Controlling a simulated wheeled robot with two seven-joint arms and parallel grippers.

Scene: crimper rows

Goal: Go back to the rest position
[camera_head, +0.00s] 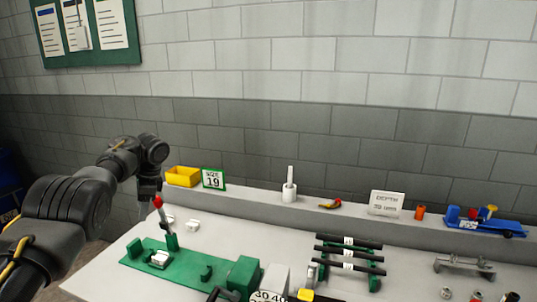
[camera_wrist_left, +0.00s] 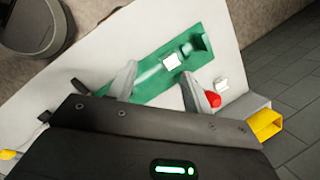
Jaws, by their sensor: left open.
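My left arm comes in from the left in the head view, with its gripper (camera_head: 149,188) hanging down over the bench's left end. In the left wrist view the two grey fingers (camera_wrist_left: 156,86) are apart with nothing between them, above the green fixture (camera_wrist_left: 150,84). That fixture (camera_head: 138,252) lies on the white bench in the head view. It has a lever with a red knob (camera_head: 158,202) close to my gripper; the knob also shows by one finger in the wrist view (camera_wrist_left: 213,100). A small white block (camera_head: 159,259) sits on the fixture. My right gripper is out of view.
A ledge along the wall holds a yellow bin (camera_head: 183,176), a "SIZE 19" sign (camera_head: 213,179), a white holder (camera_head: 289,190), a depth card (camera_head: 387,203) and a blue tool (camera_head: 485,222). Black rods (camera_head: 348,254) lie on a rack. Above my left arm is free air.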

